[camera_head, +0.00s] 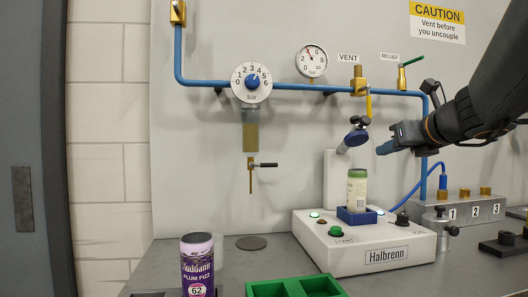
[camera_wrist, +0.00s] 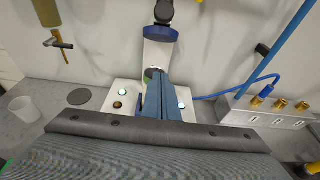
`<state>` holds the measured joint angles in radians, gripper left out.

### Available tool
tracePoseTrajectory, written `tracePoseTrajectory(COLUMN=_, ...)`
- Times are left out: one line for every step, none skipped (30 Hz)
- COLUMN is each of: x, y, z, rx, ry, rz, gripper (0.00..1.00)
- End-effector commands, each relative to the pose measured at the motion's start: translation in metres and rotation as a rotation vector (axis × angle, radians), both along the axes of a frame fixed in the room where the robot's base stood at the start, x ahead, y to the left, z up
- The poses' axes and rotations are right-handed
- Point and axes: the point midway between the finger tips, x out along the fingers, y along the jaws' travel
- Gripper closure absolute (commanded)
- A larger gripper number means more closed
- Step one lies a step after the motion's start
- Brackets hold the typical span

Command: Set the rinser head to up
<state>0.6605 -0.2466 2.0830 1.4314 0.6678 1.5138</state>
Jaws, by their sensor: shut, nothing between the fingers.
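The rinser head (camera_head: 355,136) is a dark blue piece with black parts at the top of the white post on the Halbrenn machine (camera_head: 372,259). It sits tilted above a green and cream can (camera_head: 357,191), which stands upright in a blue holder (camera_head: 358,216). The rinser head also shows in the wrist view as a blue collar (camera_wrist: 162,34) with a black part above. My gripper (camera_head: 383,149) is shut and empty, just right of the rinser head and a little lower, apparently apart from it. In the wrist view my shut blue fingers (camera_wrist: 158,78) hide much of the machine.
A gauge (camera_head: 312,60), a regulator dial (camera_head: 252,82) and a blue pipe (camera_head: 210,83) are on the wall behind. A valve block (camera_head: 465,208) with a blue hose stands to the right. A purple can (camera_head: 197,264) and green tray (camera_head: 300,287) are at front left.

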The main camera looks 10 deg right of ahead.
Motion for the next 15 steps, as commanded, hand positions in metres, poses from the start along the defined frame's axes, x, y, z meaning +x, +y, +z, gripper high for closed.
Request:
tracePoseTrajectory(x=0.011, y=0.001, z=-0.004, rx=0.000, ry=0.001, rz=0.003, gripper=1.00)
tracePoseTrajectory(x=0.017, y=0.001, z=-0.006, rx=0.000, ry=0.002, rz=0.004, gripper=1.00)
tracePoseTrajectory(x=0.024, y=0.002, z=-0.008, rx=0.000, ry=0.002, rz=0.004, gripper=1.00)
tracePoseTrajectory(x=0.030, y=0.002, z=-0.010, rx=0.000, ry=0.002, rz=0.003, gripper=1.00)
tracePoseTrajectory(x=0.036, y=0.002, z=-0.011, rx=0.000, ry=0.002, rz=0.003, gripper=1.00)
tracePoseTrajectory(x=0.043, y=0.002, z=-0.014, rx=0.000, ry=0.002, rz=0.003, gripper=1.00)
tracePoseTrajectory(x=0.048, y=0.003, z=-0.016, rx=0.000, ry=0.003, rz=0.003, gripper=1.00)
tracePoseTrajectory(x=0.053, y=0.003, z=-0.017, rx=-0.001, ry=0.002, rz=0.002, gripper=1.00)
tracePoseTrajectory(x=0.055, y=0.002, z=-0.006, rx=-0.004, ry=-0.001, rz=0.002, gripper=1.00)
tracePoseTrajectory(x=0.057, y=0.002, z=-0.001, rx=-0.004, ry=-0.001, rz=0.002, gripper=1.00)
tracePoseTrajectory(x=0.059, y=0.002, z=0.003, rx=-0.004, ry=-0.001, rz=0.001, gripper=1.00)
tracePoseTrajectory(x=0.061, y=0.002, z=0.007, rx=-0.003, ry=-0.001, rz=0.001, gripper=1.00)
tracePoseTrajectory(x=0.063, y=0.003, z=0.010, rx=-0.004, ry=0.000, rz=0.001, gripper=1.00)
tracePoseTrajectory(x=0.064, y=0.002, z=0.012, rx=-0.004, ry=0.000, rz=0.001, gripper=1.00)
tracePoseTrajectory(x=0.066, y=0.003, z=0.015, rx=-0.003, ry=0.000, rz=0.001, gripper=1.00)
